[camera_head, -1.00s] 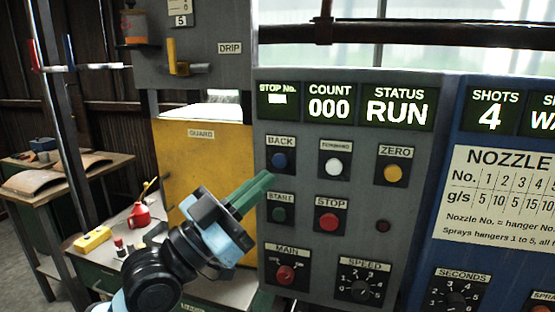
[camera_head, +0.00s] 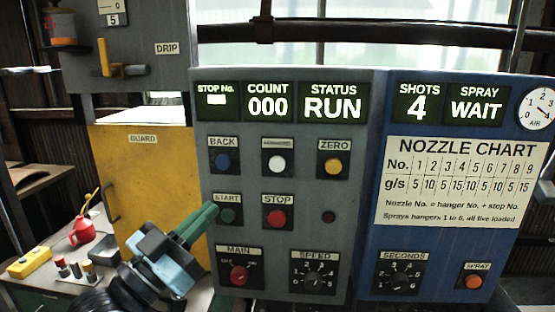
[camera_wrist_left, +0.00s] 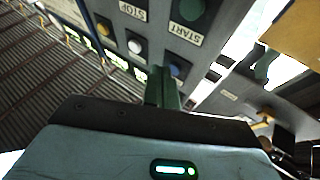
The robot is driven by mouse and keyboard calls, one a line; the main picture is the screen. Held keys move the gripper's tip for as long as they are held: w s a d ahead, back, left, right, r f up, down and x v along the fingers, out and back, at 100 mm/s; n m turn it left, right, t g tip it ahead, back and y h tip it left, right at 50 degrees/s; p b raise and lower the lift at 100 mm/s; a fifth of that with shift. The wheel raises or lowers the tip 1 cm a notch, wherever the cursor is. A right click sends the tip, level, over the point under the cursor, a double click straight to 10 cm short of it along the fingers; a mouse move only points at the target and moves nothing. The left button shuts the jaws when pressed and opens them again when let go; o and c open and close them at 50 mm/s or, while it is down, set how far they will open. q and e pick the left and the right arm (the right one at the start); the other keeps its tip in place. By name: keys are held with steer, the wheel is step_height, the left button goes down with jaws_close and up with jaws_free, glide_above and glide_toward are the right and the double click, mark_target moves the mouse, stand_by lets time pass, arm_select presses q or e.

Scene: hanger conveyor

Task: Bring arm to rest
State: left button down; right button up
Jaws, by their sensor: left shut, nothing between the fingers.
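My left gripper (camera_head: 204,220) is shut and empty, with its green fingers pointing up and right in the head view. Its tips are close to the green START button (camera_head: 228,215) on the grey control panel (camera_head: 300,150); I cannot tell whether they touch it. In the left wrist view the shut fingers (camera_wrist_left: 163,88) point toward the panel, with START and STOP labels beyond them. The status display (camera_head: 332,102) reads RUN and the count display (camera_head: 268,102) reads 000. My right gripper is not in view.
A yellow guard (camera_head: 150,190) stands left of the panel. A low bench at the lower left holds a red can (camera_head: 82,232) and a yellow box (camera_head: 28,263). A blue spray panel (camera_head: 440,235) adjoins on the right, its displays reading 4 and WAIT.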

arm_select(q)
steer(key=s+a+f+n+g+y, duration=0.1)
steer(key=s+f+n+y, duration=0.15)
steer(key=f, duration=0.85)
steer(key=s+a+f+n+g+y, duration=0.1)
steer(key=f+g+y, duration=0.15)
steer(key=f, duration=0.85)
steer(key=s+a+f+n+g+y, duration=0.1)
steer(key=s+f+n+y, duration=0.15)
steer(key=f, duration=0.75)
steer(key=s+a+f+g+y, duration=0.2)
steer(key=s+f+g, duration=0.3)
steer(key=s+f, duration=1.5)
steer(key=shift+s+a+f+y, duration=0.15)
steer(key=shift+s+f+y, duration=0.1)
steer(key=shift+s+y, duration=0.4)
steer(key=shift+s, duration=0.1)
stand_by(1.4)
